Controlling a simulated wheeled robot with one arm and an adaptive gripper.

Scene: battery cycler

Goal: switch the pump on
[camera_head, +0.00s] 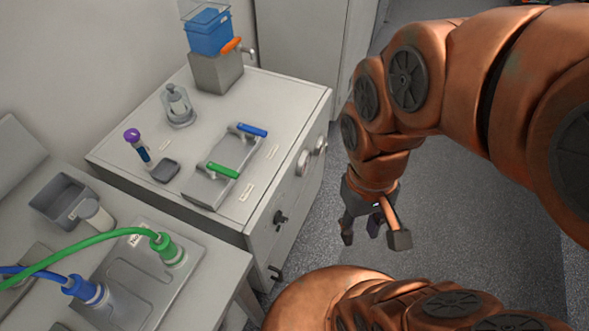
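I cannot tell for sure which thing is the pump, as no readable label names it. The light grey cabinet (215,120) has controls on its right-hand front face. These are a black rotary-looking switch (280,217), a black lever-like part (275,272) lower down, and two round pale dials (303,163). On its top at the back stands a blue container (209,34) on a grey block (216,72) with an orange handle (231,45). My gripper (373,236) is open and empty, pointing down over the floor to the right of the cabinet, apart from it.
On the cabinet top are a grey plate with green (223,170) and blue (252,130) handles, a clear glass vessel (178,105) and a purple-topped tube (133,137). A lower-left bench (215,262) bears green (110,236) and blue (40,272) cables. The floor (465,215) on the right is clear.

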